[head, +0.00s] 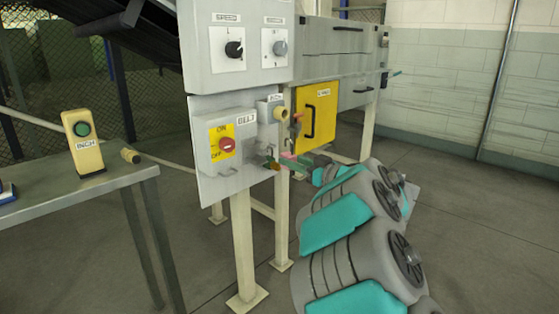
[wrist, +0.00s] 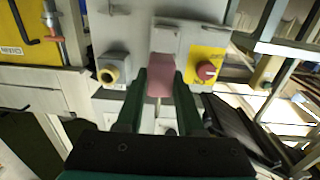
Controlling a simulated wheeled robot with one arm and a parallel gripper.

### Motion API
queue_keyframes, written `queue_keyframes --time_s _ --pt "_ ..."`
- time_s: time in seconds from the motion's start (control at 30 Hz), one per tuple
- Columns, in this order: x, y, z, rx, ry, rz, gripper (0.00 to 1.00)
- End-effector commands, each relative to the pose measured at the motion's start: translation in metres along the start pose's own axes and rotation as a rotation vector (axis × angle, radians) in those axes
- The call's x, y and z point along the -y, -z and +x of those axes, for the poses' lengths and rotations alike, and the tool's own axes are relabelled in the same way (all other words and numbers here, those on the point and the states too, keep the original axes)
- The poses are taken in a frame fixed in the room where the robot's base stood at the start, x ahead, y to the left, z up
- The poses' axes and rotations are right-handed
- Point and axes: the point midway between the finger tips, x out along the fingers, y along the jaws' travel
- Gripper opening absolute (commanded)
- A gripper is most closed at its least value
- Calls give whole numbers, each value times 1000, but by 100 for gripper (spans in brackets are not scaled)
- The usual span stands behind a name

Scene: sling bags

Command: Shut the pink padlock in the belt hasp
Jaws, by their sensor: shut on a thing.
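The pink padlock (wrist: 161,82) is held between the two dark green fingers of my gripper (wrist: 158,92) in the wrist view. In the head view a small bit of the padlock (head: 288,156) shows at the tip of my gripper (head: 296,160), beside the belt switch box. The red belt switch knob (head: 227,145) sits on its yellow ON/OFF plate; it also shows to the right of the padlock in the wrist view (wrist: 206,70). The belt hasp is too small to make out clearly, and I cannot tell whether the shackle passes through it.
A yellow door (head: 317,110) with a black handle is to the right of the switch panel. A metal table (head: 75,190) with an INCH button box (head: 83,143) stands at the left. The floor at right is clear.

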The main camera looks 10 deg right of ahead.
Motion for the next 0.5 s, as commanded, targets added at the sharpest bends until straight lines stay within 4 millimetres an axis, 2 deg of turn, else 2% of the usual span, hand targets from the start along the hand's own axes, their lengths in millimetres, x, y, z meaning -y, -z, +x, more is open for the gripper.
queue_keyframes --time_s 0.13,0.5 --pt "3 -3 -9 -2 32 0 0" --pt "4 -2 -9 -2 35 -1 0"
